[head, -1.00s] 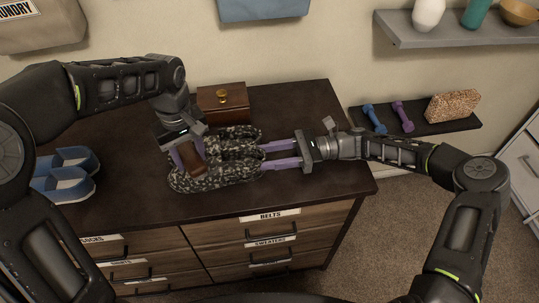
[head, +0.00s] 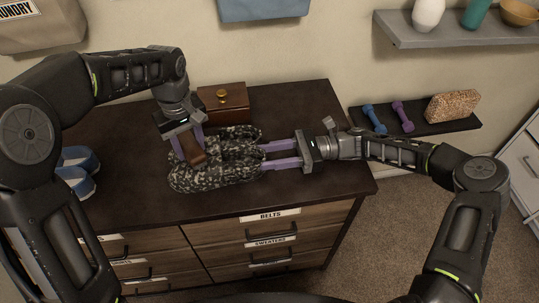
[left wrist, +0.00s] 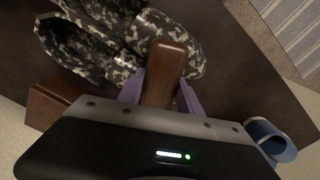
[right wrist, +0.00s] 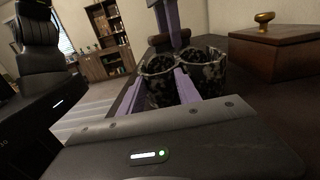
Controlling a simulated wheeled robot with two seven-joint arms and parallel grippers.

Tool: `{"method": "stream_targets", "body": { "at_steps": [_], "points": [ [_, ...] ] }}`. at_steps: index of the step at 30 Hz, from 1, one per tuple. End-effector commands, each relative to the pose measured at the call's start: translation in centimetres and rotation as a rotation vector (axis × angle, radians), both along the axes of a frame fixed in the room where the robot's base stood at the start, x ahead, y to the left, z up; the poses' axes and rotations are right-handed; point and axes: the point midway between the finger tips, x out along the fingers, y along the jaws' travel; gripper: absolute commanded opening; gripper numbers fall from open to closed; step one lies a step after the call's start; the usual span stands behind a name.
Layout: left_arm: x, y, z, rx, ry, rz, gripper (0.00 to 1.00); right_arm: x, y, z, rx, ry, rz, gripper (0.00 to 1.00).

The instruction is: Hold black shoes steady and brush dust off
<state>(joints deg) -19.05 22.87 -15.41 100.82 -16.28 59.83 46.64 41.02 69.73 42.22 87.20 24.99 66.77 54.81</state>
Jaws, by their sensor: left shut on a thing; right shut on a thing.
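A pair of shoes (head: 215,177) with a black, grey and white camouflage pattern lies side by side on the dresser top, toes to the left. My left gripper (head: 188,146) is shut on a brown wooden brush (head: 193,157), held over the shoes' toe side. The brush's brown back fills the middle of the left wrist view (left wrist: 165,72); its bristles are hidden, so I cannot tell whether they touch the shoe. My right gripper (head: 265,157) is shut on the heel end of the shoes from the right. The shoe openings show in the right wrist view (right wrist: 160,66).
A wooden box (head: 223,101) with a brass knob stands behind the shoes. Blue slippers (head: 75,172) sit at the left, partly behind my left arm. A low shelf with dumbbells (head: 402,116) is beyond.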

Motion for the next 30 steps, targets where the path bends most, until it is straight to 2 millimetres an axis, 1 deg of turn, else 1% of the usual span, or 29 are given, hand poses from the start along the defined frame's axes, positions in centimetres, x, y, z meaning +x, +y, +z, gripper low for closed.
{"method": "stream_targets", "body": {
  "at_steps": [1, 9, 15, 25, 30],
  "points": [
    [0.3, 0.2, -0.2, 0.003, -0.001, 0.002, 0.04, -0.1, 0.0, 0.2, 0.005, -0.003, 0.005, 0.00],
    [2.2, 0.5, 0.1, 0.002, -0.003, 0.003, 0.04, -0.1, 0.0, 0.2, 0.005, -0.002, 0.006, 0.00],
    [3.2, 0.7, 0.3, 0.001, -0.002, 0.002, 0.04, -0.1, 0.0, 0.2, 0.004, -0.001, 0.004, 0.00],
    [3.3, 0.6, 0.4, 0.000, -0.002, 0.001, 0.04, -0.1, 0.0, 0.1, 0.004, 0.000, 0.003, 0.00],
    [2.8, 0.5, 0.3, 0.000, 0.000, 0.000, 0.04, 0.0, 0.0, 0.1, 0.003, 0.000, 0.002, 0.00]
  ]
}}
